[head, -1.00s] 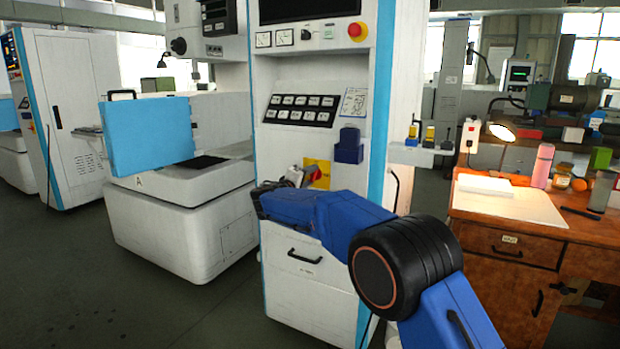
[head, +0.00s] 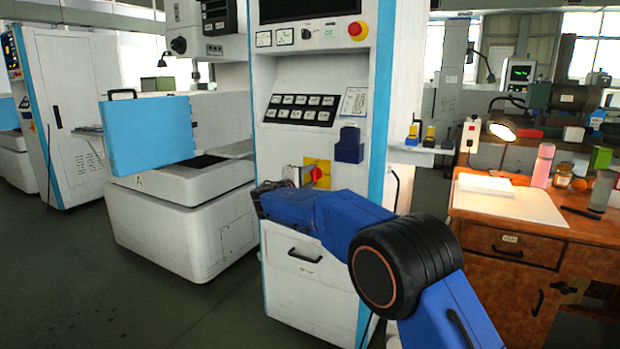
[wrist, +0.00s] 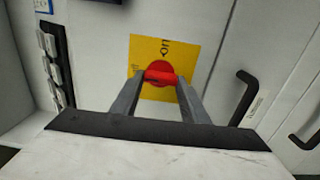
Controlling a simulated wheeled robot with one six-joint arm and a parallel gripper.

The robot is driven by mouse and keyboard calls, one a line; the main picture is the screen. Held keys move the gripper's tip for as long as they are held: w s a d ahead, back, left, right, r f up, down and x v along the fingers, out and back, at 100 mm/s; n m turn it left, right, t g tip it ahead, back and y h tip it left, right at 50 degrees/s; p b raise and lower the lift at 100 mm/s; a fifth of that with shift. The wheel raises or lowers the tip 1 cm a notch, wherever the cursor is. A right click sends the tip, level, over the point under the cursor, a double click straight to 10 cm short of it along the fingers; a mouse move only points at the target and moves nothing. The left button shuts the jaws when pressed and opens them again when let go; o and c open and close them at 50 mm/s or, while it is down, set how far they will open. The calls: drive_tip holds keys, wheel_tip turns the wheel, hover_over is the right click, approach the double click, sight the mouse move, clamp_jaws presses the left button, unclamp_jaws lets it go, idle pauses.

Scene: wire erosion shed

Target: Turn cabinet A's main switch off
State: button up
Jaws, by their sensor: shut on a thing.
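Cabinet A (head: 283,215) is the white and blue cabinet in the middle of the head view; a small letter A marks the machine base at its left. Its main switch (head: 316,174) is a red rotary handle on a yellow plate on the front. In the wrist view the red handle (wrist: 160,76) lies between the two grey fingers of my gripper (wrist: 158,84), which are shut on it. The handle bar runs across from finger to finger. "ON" reads sideways on the plate above it; other lettering is partly hidden.
A red emergency button (head: 357,30), a key panel (head: 301,109) and a blue box (head: 349,145) are on the cabinet above the switch. A black drawer handle (head: 304,256) is below. A wooden desk (head: 500,236) stands at right. The floor at left is clear.

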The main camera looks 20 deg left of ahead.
drive_tip(key=o, duration=1.1)
drive_tip(key=shift+c, duration=0.2)
drive_tip(key=s+a, duration=0.1)
drive_tip(key=s, duration=1.6)
drive_tip(key=shift+s+a, duration=0.2)
drive_tip(key=shift+s, duration=0.05)
